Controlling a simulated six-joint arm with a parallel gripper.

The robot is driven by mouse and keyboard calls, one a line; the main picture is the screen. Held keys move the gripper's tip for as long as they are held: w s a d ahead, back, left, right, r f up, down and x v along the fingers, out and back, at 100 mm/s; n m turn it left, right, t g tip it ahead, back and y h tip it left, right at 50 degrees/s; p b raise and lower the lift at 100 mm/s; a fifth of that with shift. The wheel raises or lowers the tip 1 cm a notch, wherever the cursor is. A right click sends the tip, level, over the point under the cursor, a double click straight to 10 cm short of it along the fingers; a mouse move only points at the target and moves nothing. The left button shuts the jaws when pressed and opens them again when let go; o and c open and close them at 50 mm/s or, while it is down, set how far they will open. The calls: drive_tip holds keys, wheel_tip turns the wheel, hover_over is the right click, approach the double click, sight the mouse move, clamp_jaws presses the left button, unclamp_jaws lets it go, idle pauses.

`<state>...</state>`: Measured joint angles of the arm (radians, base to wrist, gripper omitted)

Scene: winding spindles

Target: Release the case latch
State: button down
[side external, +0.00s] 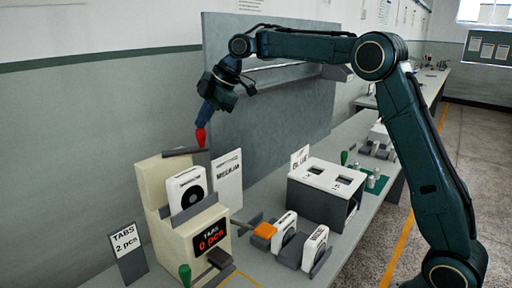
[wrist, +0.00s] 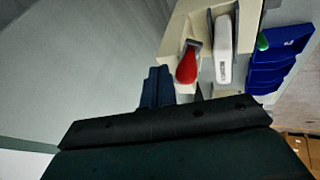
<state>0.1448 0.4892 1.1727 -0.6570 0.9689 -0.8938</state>
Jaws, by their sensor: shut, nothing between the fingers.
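A cream machine (side external: 165,215) stands on the bench with a white case (side external: 184,183) seated in its front. A dark bar (side external: 180,152) lies across its top. A red grip (side external: 201,137) is at the bar's right end; I cannot tell for sure that it is the latch. My gripper (side external: 203,121) points down, shut and empty, just above the red grip; contact is unclear. In the wrist view, my blue fingers (wrist: 158,88) are beside the red grip (wrist: 187,66), with the white case (wrist: 223,50) to its right.
The machine's display (side external: 210,236) reads "TABS 0 pcs". A "TABS 2 pcs" sign (side external: 127,245) stands at left, and a "MEDIUM" sign (side external: 229,182) behind. White cases (side external: 315,247) and a grey-white box (side external: 325,190) stand to the right. A grey panel (side external: 270,110) rises behind the bench.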

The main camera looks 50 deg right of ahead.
drive_tip(key=v, duration=0.7)
drive_tip(key=shift+r, duration=0.25)
idle(0.4)
drive_tip(key=shift+s+d, duration=0.1)
drive_tip(key=shift+s, duration=0.05)
drive_tip(key=s+a+r, duration=0.1)
drive_tip(key=s, duration=0.4)
drive_tip(key=s+a+r+m, duration=0.1)
drive_tip(key=s+r, duration=0.1)
drive_tip(key=s, duration=0.3)
drive_tip(key=shift+a+r, duration=0.3)
drive_tip(key=shift+a, duration=0.1)
drive_tip(key=shift+w+f, duration=0.1)
